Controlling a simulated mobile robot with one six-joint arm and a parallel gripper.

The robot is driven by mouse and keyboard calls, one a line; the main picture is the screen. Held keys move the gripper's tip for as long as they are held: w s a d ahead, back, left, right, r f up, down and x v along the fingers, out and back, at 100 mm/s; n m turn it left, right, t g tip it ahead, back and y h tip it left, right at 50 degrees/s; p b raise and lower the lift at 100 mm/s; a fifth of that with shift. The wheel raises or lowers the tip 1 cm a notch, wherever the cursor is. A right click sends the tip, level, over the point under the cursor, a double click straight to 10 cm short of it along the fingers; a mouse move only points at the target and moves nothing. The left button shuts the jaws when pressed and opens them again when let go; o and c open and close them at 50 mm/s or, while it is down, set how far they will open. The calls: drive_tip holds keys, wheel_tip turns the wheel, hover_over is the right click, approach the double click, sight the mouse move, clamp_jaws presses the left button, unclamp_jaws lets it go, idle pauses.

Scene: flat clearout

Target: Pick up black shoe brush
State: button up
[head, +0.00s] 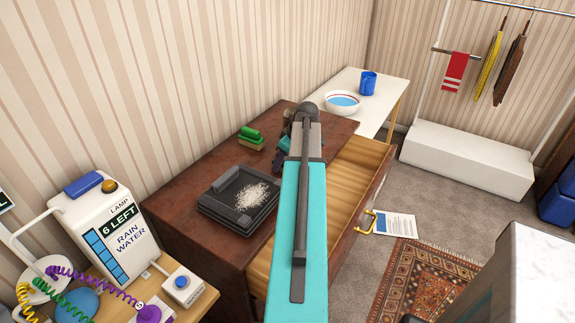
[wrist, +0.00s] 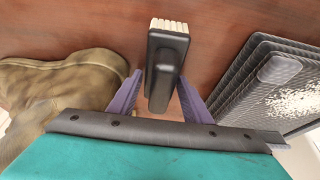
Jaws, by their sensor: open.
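The black shoe brush (wrist: 165,62), with pale bristles at its far end, lies on the dark wooden top in the wrist view. My gripper (wrist: 159,80) is open, with its two purple fingers on either side of the brush handle. A gap shows on each side, wider on the right. I cannot tell how far above the wood the fingertips are. In the head view my teal arm hides the brush.
A tan boot (wrist: 62,82) lies close to the left finger. A ridged black tray (head: 240,198) with white grains stands to the right in the wrist view. Green objects (head: 250,138) sit at the back of the wooden dresser (head: 190,180). Its drawer (head: 352,180) is pulled open.

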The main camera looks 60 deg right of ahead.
drive_tip(key=c, duration=1)
drive_tip(key=shift+o, duration=0.2)
drive_tip(key=shift+r, duration=0.25)
drive_tip(key=shift+r+b, duration=0.65)
drive_tip(key=shift+r, duration=0.8)
drive_tip(key=s+a+r+b, duration=0.1)
drive_tip(key=s+a+b, duration=0.1)
drive_tip(key=s, duration=1.4)
drive_tip(key=shift+r+b, duration=0.3)
drive_tip(key=shift+b, duration=0.25)
drive_tip(key=shift+a, duration=0.1)
drive_tip(key=shift+w, duration=0.1)
